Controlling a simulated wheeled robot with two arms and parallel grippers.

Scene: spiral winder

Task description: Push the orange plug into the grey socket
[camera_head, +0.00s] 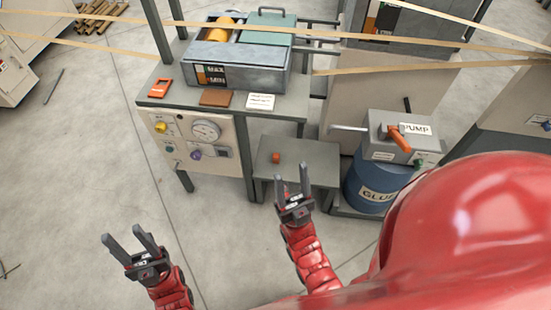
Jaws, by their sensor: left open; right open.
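A small orange piece (276,158), which looks like the plug, rests on the low grey stand (316,173) in the middle. I cannot pick out the grey socket for certain. My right gripper (291,168) is open and empty, its fingers pointing up in the picture. Its fingers overlap the front of the low stand in the view, close to the orange piece on its right; I cannot tell the height between them. My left gripper (123,236) is open and empty over the floor at the lower left, well away from the stand.
A bench (289,105) carries a glue tray (256,77), an orange device (160,88) and cards. Below is a control panel (178,128) with a gauge and knobs. A blue glue drum (363,186) with an orange-handled pump stands right. Paper bands cross above.

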